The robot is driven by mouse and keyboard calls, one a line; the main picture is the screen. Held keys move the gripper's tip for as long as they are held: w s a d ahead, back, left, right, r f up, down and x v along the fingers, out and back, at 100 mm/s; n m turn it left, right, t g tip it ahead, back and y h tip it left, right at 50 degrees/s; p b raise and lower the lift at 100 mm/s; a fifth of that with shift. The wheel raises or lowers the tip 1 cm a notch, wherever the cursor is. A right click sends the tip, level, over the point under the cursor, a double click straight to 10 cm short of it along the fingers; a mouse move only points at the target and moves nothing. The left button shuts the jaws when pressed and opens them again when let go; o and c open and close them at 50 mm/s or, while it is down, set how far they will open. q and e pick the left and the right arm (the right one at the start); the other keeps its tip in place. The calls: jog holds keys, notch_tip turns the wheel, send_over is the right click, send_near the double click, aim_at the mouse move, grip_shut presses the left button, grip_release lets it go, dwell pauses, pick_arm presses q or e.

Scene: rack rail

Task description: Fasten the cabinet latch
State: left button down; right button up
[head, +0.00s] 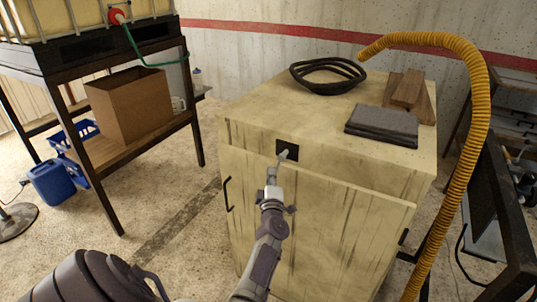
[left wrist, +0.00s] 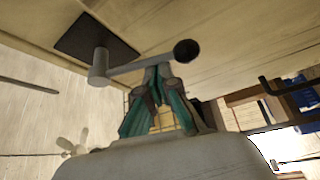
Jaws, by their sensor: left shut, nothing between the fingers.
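The pale wooden cabinet (head: 320,215) stands in the middle of the head view with its door flush with the front. Its latch (head: 287,150) is a dark square plate with a grey lever, above the door's top edge. In the left wrist view the latch lever (left wrist: 145,64) runs from a grey post on the plate to a dark round knob at its right end. My left gripper (head: 273,172) is shut and empty, just below the latch. In the left wrist view its teal-and-grey fingers (left wrist: 160,80) are close beside the lever; I cannot tell whether they touch it. My right gripper is out of view.
A black coil (head: 328,75), dark folded sheets (head: 382,125) and wood blocks (head: 408,90) lie on the cabinet top. A yellow corrugated hose (head: 477,130) arches along the right side. A rack with a cardboard box (head: 130,105) stands left. Floor between rack and cabinet is clear.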

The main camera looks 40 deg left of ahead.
pick_arm(q)
jog(key=shift+d+n, duration=0.25)
jog(key=shift+n, duration=0.35)
jog(key=shift+w+d+f+h, duration=0.1)
jog(key=shift+f+h, duration=0.1)
jog(key=shift+h, duration=0.1)
jog(key=shift+w+d+f+p, duration=0.15)
jog(key=shift+d+f+p, duration=0.15)
jog(key=shift+d, duration=0.25)
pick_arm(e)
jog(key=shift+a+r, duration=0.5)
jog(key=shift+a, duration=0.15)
pick_arm(q)
jog(key=shift+a, duration=0.1)
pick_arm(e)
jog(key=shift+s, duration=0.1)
